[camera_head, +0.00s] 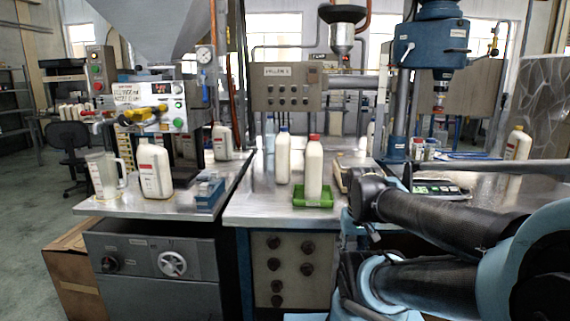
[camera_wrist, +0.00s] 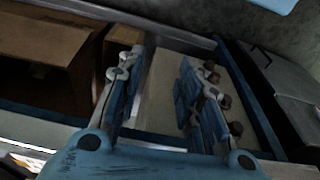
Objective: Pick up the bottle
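A white bottle with a red cap (camera_head: 313,170) stands upright in a green tray (camera_head: 314,202) on the middle steel bench. A white bottle with a blue cap (camera_head: 283,158) stands beside it to the left, on the bare bench top. Which one the task means I cannot tell. My gripper (camera_wrist: 158,78) is open and empty in the wrist view. Its blue fingers are spread apart before the bench's lower front, and no bottle shows there. In the head view my arm reaches in from the lower right, and my gripper's fingers cannot be made out.
White jugs (camera_head: 155,168) and a clear measuring cup (camera_head: 104,175) stand on the left bench (camera_head: 130,207). A blue press (camera_head: 437,45) rises at the back right. A cardboard box (camera_wrist: 45,50) and the knobbed panel (camera_wrist: 158,100) show in the wrist view.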

